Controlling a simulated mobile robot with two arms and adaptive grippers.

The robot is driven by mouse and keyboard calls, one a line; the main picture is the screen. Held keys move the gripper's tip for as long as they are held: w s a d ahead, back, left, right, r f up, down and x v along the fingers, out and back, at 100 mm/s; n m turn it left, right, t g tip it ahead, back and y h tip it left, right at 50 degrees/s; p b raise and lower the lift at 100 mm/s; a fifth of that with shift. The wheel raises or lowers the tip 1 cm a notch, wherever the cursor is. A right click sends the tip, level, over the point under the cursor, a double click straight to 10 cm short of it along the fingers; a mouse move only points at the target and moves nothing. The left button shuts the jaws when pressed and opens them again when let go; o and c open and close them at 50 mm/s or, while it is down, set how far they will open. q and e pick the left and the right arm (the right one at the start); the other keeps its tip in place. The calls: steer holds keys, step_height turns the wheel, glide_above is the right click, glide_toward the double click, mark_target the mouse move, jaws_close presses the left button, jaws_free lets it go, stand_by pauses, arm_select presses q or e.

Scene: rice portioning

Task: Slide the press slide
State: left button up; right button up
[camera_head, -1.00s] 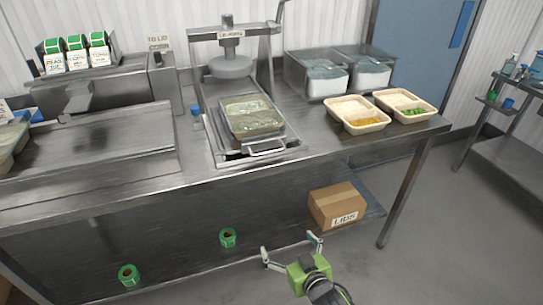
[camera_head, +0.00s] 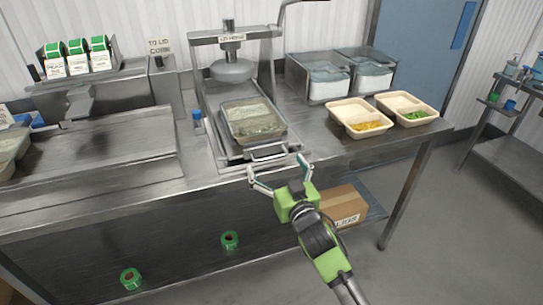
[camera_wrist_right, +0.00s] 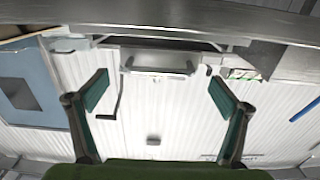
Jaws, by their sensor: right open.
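The press slide (camera_head: 226,165) is a metal tray on the bench under the press, with a bar handle (camera_head: 268,153) at its front edge. A clear-lidded container (camera_head: 252,121) sits on the slide, forward of the round press plate (camera_head: 232,70). My right gripper (camera_head: 279,171) is open and empty, just in front of and below the handle in the head view. In the right wrist view the handle (camera_wrist_right: 160,70) shows beyond and between the open fingers (camera_wrist_right: 158,98), apart from them. My left gripper is in neither view.
Two filled trays (camera_head: 358,117) (camera_head: 405,109) stand on the bench to the right. Clear bins (camera_head: 327,80) stand behind them. A cardboard box (camera_head: 342,206) sits on the lower shelf. The bench's front edge lies near my gripper.

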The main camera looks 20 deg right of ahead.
mark_target(272, 159)
steer(key=shift+w+a, duration=0.1)
steer(key=shift+w, duration=1.8)
steer(key=c, duration=1.6)
steer(key=w+b, duration=0.3)
steer(key=w, duration=0.5)
steer(key=shift+w+a+f, duration=0.1)
steer(key=shift+w+a, duration=0.05)
steer(key=shift+w, duration=0.4)
steer(key=o, duration=1.6)
